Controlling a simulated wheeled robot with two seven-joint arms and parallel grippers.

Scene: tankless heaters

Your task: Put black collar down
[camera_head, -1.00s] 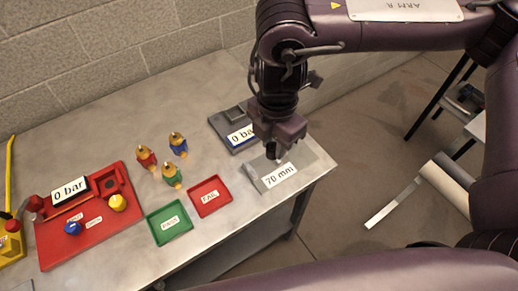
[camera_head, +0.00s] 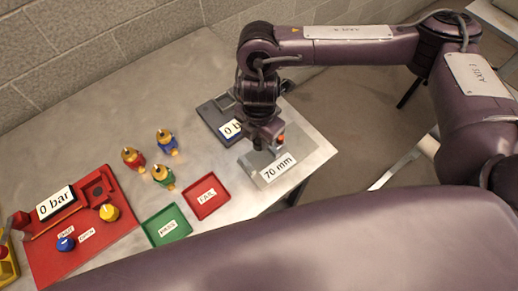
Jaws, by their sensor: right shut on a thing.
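My right gripper (camera_head: 266,142) points down at the right end of the table, over the grey plate of the gauge with the "70 mm" display (camera_head: 277,168). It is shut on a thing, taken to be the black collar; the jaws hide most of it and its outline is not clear. A small orange-red spot shows at the gripper's right side. I cannot tell whether the held thing touches the plate. My left gripper is out of view.
A red FAIL tray (camera_head: 217,207), a green PASS tray (camera_head: 150,228) and three brass-topped fittings (camera_head: 163,176) stand to the left. A red test board (camera_head: 75,252) is farther left.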

